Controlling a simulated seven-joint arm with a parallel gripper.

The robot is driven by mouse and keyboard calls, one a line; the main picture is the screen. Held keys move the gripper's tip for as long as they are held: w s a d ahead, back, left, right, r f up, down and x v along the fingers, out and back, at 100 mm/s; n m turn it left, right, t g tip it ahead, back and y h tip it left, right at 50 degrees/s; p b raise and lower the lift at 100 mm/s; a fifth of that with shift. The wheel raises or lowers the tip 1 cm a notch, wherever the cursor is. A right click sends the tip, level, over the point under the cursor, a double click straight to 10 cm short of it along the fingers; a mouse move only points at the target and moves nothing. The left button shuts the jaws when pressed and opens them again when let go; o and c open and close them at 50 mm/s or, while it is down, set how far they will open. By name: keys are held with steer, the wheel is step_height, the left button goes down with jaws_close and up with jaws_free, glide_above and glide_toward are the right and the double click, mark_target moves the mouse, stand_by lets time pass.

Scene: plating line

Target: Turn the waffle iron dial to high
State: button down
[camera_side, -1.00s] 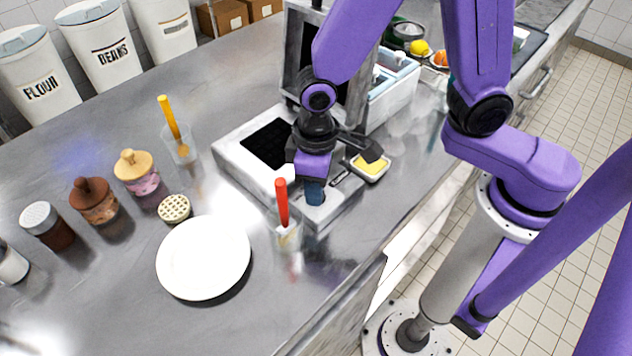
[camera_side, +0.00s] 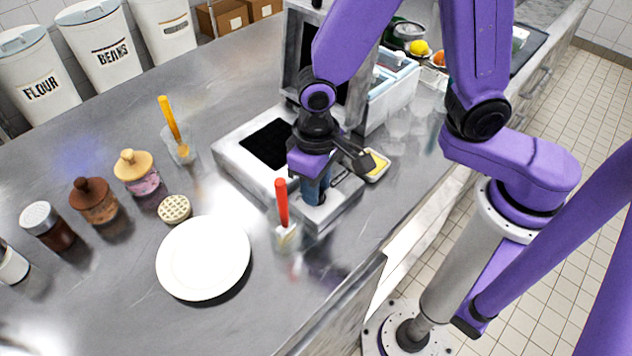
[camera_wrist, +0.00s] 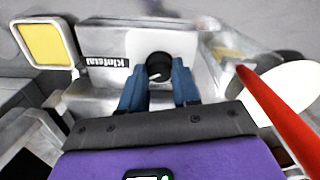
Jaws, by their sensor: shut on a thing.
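The waffle iron (camera_side: 234,160) stands on the steel counter with its lid raised and its dark grid plate showing. Its dial (camera_wrist: 158,66) is a round black knob on the light front panel, seen in the wrist view beside a label plate (camera_wrist: 104,61). My gripper (camera_wrist: 159,78) points down over the panel, its blue fingers shut on the dial from both sides. In the side view my gripper (camera_side: 316,190) hides the dial. I cannot read the dial's setting.
A glass with a red-handled tool (camera_side: 283,205) stands close in front of the iron. A small yellow-filled dish (camera_side: 377,166) sits just right of it. A white plate (camera_side: 203,258) and a round waffle (camera_side: 174,209) lie to the left, with several jars beyond.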

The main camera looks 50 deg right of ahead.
steer(key=c, duration=0.8)
jaws_free()
step_height(320, 180, up, 17)
steer(key=shift+r, duration=0.2)
